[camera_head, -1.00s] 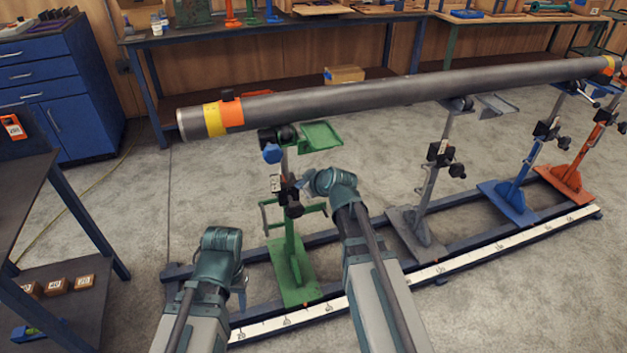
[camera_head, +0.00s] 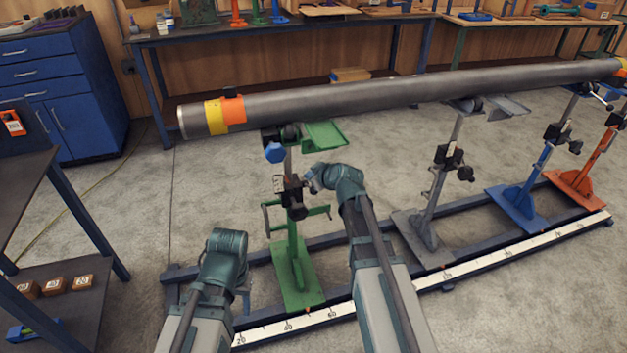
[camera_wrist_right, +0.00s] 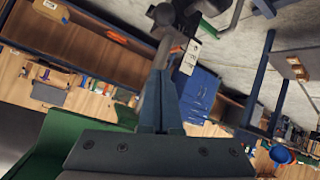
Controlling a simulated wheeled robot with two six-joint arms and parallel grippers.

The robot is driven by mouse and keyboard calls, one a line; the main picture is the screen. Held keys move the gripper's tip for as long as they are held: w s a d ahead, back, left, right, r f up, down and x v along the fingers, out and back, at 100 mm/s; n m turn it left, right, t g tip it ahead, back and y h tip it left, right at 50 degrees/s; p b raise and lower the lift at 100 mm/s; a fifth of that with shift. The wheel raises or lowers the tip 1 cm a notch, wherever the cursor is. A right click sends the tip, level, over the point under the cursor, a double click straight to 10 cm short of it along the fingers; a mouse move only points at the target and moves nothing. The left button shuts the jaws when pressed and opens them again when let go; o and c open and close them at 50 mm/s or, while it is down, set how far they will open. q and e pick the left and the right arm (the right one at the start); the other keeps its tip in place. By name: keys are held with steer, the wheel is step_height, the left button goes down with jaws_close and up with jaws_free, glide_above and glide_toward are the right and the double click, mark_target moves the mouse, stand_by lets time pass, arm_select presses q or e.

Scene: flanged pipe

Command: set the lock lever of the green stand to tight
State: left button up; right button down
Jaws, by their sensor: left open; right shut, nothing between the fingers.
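The green stand (camera_head: 297,270) is upright on the rail under the left end of the pipe. Its black lock clamp (camera_head: 292,196) sits partway up the post, with dark knobs. My right gripper (camera_head: 314,182) is just right of that clamp, close to it. In the right wrist view my right gripper (camera_wrist_right: 160,105) is shut and holds nothing. The lever's setting is not readable. My left gripper (camera_head: 243,287) is open, low and left of the stand, partly hidden by its wrist.
The long grey pipe (camera_head: 400,93) spans above several stands. A grey stand (camera_head: 425,235) is right of my right arm, then a blue stand (camera_head: 520,200) and an orange one. A dark table (camera_head: 30,190) is at left. Floor between is clear.

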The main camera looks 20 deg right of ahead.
mark_target(311, 193)
steer(key=b+x, duration=0.4)
steer(key=x, duration=0.4)
steer(key=s, duration=0.1)
steer(key=s+d+f+b, duration=0.1)
steer(key=s+d, duration=0.1)
steer(key=shift+s+d+f, duration=0.1)
steer(key=shift+s+f, duration=0.2)
steer(key=shift+f, duration=0.1)
steer(key=s+f+t+b, duration=0.1)
steer(key=b, duration=0.2)
steer(key=shift+f, duration=0.15)
steer(key=b, duration=0.1)
steer(key=f+b, duration=0.1)
steer(key=shift+s+f+t+b, duration=0.2)
steer(key=shift+s+t+b, duration=0.1)
steer(key=shift+s+b, duration=0.05)
steer(key=f+b, duration=0.1)
steer(key=s+f+b, duration=0.1)
steer(key=f+b, duration=0.2)
steer(key=shift+s+f, duration=0.25)
steer(key=shift+s, duration=0.05)
